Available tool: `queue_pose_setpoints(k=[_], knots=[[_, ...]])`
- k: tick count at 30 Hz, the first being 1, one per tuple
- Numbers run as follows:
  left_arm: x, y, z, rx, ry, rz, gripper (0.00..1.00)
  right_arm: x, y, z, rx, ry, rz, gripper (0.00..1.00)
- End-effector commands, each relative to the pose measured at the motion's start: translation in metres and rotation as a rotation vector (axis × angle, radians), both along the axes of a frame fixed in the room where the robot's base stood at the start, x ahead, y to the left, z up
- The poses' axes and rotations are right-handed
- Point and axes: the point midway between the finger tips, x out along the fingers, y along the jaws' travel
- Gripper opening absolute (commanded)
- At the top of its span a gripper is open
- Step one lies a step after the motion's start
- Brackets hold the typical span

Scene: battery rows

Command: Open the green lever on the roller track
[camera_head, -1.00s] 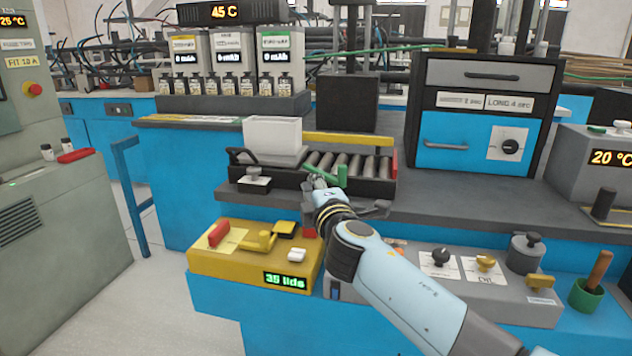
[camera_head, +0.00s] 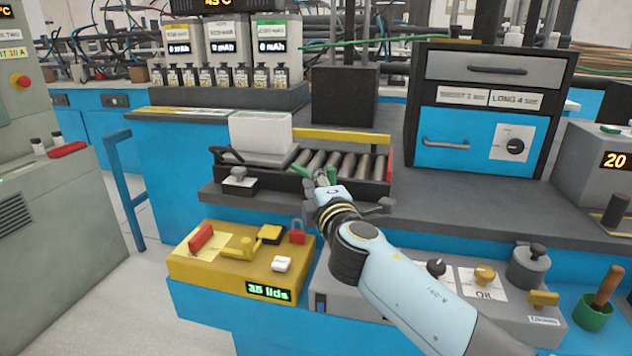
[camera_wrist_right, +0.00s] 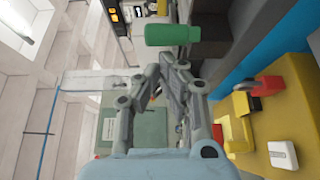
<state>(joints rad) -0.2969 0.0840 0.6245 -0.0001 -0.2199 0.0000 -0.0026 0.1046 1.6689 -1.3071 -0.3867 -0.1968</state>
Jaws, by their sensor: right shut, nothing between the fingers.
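The roller track (camera_head: 372,187) is a dark frame with several grey rollers, on the bench ledge. The green lever (camera_head: 300,171) is at its front edge. A second green piece (camera_head: 332,175) shows just right of the fingers; the gripper hides the part between. In the right wrist view the green handle (camera_wrist_right: 172,34) lies just past the fingertips, crosswise. My right gripper (camera_head: 322,179) is shut and empty, right at the lever; its fingers also show in the wrist view (camera_wrist_right: 161,64). I cannot tell whether they touch the lever. My left gripper is out of view.
A white bin (camera_head: 260,133) stands at the track's left end. A yellow box (camera_head: 205,270) with levers and a red padlock (camera_head: 298,235) sits below, left of my arm. A grey knob panel (camera_head: 500,305) is to the right. The bench right of the track is clear.

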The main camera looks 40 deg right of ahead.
Motion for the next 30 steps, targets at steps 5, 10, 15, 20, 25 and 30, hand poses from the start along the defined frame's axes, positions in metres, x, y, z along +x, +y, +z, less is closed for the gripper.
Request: queue_pose_setpoints(k=[5,10,15,20,25,30], knots=[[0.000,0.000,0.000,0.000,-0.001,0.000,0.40,-0.006,-0.013,0.000,-0.008,0.002,0.129,0.00],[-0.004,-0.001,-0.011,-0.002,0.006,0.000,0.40,-0.010,-0.027,-0.003,-0.006,0.002,0.228,0.00],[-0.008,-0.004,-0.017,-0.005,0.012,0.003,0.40,-0.012,-0.038,-0.001,-0.002,0.001,0.225,0.00],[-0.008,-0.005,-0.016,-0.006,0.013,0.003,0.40,-0.012,-0.038,0.000,-0.001,0.001,0.224,0.00],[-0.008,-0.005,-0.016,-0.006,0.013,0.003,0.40,-0.011,-0.038,0.000,-0.001,0.001,0.223,0.00],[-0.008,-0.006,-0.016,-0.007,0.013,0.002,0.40,-0.009,-0.038,0.000,0.000,-0.001,0.224,0.00]])
